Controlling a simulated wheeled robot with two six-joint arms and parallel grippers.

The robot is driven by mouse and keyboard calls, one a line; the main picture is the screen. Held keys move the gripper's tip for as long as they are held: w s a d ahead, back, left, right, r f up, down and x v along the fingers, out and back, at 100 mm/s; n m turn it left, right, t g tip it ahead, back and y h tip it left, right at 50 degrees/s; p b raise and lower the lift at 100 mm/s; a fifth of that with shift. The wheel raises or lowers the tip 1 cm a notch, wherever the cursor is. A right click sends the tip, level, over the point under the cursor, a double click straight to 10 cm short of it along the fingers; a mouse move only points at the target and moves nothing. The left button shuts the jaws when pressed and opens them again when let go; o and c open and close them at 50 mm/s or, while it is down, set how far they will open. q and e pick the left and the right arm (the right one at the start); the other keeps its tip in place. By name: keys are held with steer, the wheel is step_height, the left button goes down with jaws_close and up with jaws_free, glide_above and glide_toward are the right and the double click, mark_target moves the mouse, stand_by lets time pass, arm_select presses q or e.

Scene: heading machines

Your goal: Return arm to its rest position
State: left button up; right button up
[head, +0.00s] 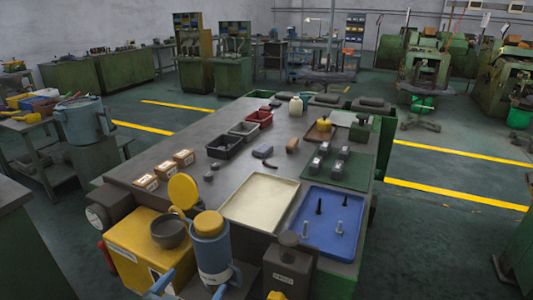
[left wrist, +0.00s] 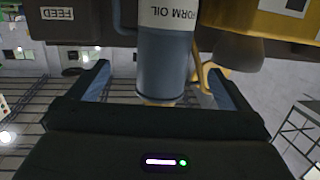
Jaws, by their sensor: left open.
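My left gripper (head: 194,283) is at the bottom of the head view, with its two blue fingers spread. In the left wrist view the open fingers (left wrist: 162,85) stand on either side of a blue-grey can (left wrist: 163,55) labelled "FORM OIL", with gaps between. In the head view this can (head: 210,250) has a yellow top and stands at the near end of the bench. Nothing is visibly gripped. The rest of my left arm is mostly out of frame. My right gripper is in neither view.
A yellow box (head: 137,251) with a dark bowl (head: 169,232) is left of the can. A dark "FEED" box (head: 287,270) is right of it. Behind are a cream tray (head: 260,200) and a blue tray (head: 347,235) with bolts. Floor shows right of the bench.

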arm_select(q)
steer(key=s+a+f+n+g+y, duration=0.1)
steer(key=s+a+f+g+y, duration=0.1)
steer(key=s+a+f+g, duration=0.3)
steer(key=s+a+f+g+y, duration=0.1)
steer(key=s+f+g, duration=0.2)
steer(key=s+f, duration=0.5)
steer(key=s+a+f+n+g+y, duration=0.1)
steer(key=s+a+f+g+y, duration=0.1)
steer(key=s+a+f+g, duration=0.3)
step_height(320, 180, down, 30)
steer(key=s+a+f+g, duration=0.1)
steer(key=s+f, duration=1.7)
steer(key=f, duration=0.2)
steer(key=shift+s+a+g+h, duration=0.25)
steer(key=shift+a+g+h, duration=0.05)
steer(key=shift+a, duration=0.1)
